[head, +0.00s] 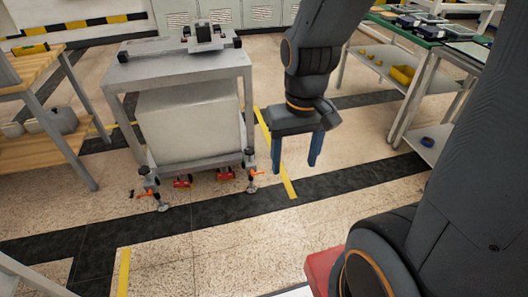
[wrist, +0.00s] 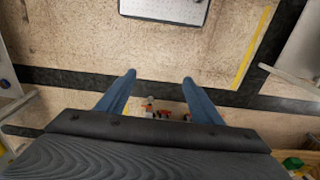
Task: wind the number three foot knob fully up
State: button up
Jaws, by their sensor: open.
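A grey gantry table (head: 175,68) stands on the floor with a large pale block (head: 190,122) under its top. Two front feet with orange knobs show, the left foot knob (head: 148,193) and the right foot knob (head: 257,173). No foot number is readable, so I cannot tell which is number three; the rear feet are hidden. My gripper (head: 295,168) hangs open and empty, fingers down, right of the right front foot and apart from it. In the wrist view its blue fingers (wrist: 159,77) are spread, with small red and orange parts (wrist: 157,113) beyond them, partly hidden.
Red casters (head: 182,181) sit low between the front feet. A wooden bench (head: 40,75) stands at the left, and a green-topped bench (head: 425,40) with a lower shelf at the right. Dark and yellow floor stripes cross the open floor in front of the table.

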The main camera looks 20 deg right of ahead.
jog(key=w+f+t+b, duration=0.5)
jog(key=w+f+b, duration=0.8)
jog(key=w+f, duration=0.55)
jog(key=w+f+t+b, duration=0.5)
jog(key=w+f+b, duration=0.85)
jog(key=w, duration=0.75)
jog(key=t+b, duration=0.7)
jog(key=b, duration=0.7)
send_near(249, 149)
jog(key=w, duration=0.2)
jog(key=shift+w+a+f+t+h+b, duration=0.1)
jog(key=shift+w+f+t+h+b, duration=0.05)
jog(key=shift+f+t+h+b, duration=0.3)
jog(key=shift+w+b, duration=1.7)
jog(key=shift+w, duration=2.15)
jog(key=shift+c, duration=0.5)
jog(key=c, duration=1)
jog(key=shift+o, duration=0.3)
jog(key=shift+y, duration=0.25)
jog(key=shift+d+y+p, duration=0.2)
jog(key=shift+y+p, duration=0.1)
jog(key=shift+y, duration=0.1)
jog(key=shift+c, duration=0.2)
